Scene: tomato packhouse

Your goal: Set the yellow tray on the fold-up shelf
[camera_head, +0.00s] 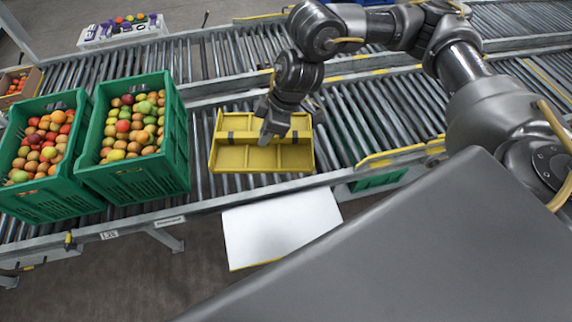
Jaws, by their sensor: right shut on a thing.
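The yellow tray (231,158) is a divided tray at the near edge of the roller conveyor, in the middle of the view. My right gripper (270,136) reaches down over it and is shut on its middle part, with the arm hiding part of the tray's far side. I cannot tell whether the tray rests on the rollers or is just above them. The fold-up shelf (280,225) is a bare white panel with a yellow edge, standing out below the conveyor's near rail, just nearer than the tray. My left gripper is not in view.
Two green crates (180,165) (45,207) full of tomatoes stand on the conveyor left of the tray. A cardboard box (33,83) of fruit and a pale crate (120,32) are farther back. Rollers (365,115) right of the tray are clear. The conveyor's near rail (205,206) separates tray and shelf.

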